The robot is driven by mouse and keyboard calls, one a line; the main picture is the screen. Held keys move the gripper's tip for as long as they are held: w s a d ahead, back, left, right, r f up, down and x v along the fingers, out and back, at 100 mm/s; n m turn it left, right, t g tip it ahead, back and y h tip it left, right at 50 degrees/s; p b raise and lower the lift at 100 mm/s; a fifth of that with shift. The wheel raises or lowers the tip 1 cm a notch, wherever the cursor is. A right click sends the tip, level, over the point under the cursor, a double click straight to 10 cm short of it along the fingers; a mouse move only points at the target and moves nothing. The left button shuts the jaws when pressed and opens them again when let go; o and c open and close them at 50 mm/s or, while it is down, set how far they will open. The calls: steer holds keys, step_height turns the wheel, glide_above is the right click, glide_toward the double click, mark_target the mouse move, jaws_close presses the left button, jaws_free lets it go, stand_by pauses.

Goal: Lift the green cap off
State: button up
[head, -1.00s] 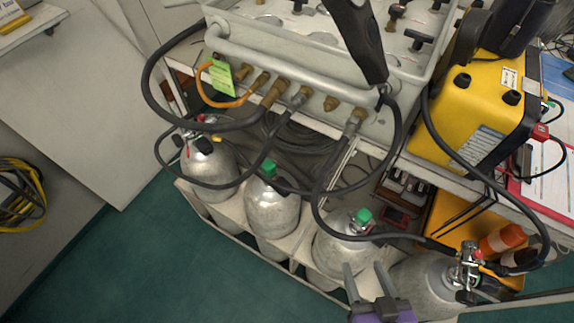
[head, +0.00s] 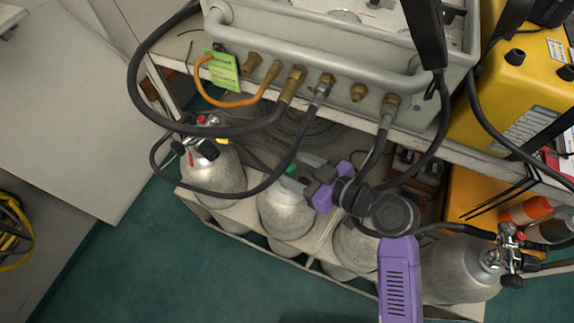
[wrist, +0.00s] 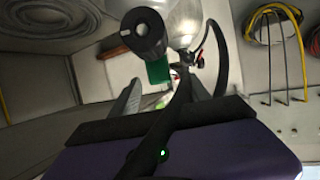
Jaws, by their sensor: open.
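A green cap (head: 290,170) shows in part at the top of a silver cylinder (head: 285,213), the second from the left in the head view. My purple gripper (head: 308,178) is open, just right of this cap and close to it. In the wrist view a green cap (wrist: 158,70) lies ahead of my two open fingers (wrist: 170,100), next to a round black knob (wrist: 145,35). Nothing is seen between the fingers, and contact cannot be told. A third cylinder (head: 355,247) is partly hidden by my arm, and its top is out of sight.
The grey panel (head: 310,50) with brass fittings and black hoses (head: 280,165) overhangs the cylinders. A left cylinder (head: 215,172) and a right cylinder (head: 460,270) carry hose-connected valves. A yellow case (head: 510,100) stands at right. Green floor (head: 150,260) is open at lower left.

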mark_target(287, 165)
steer(key=shift+x, duration=2.35)
jaws_close()
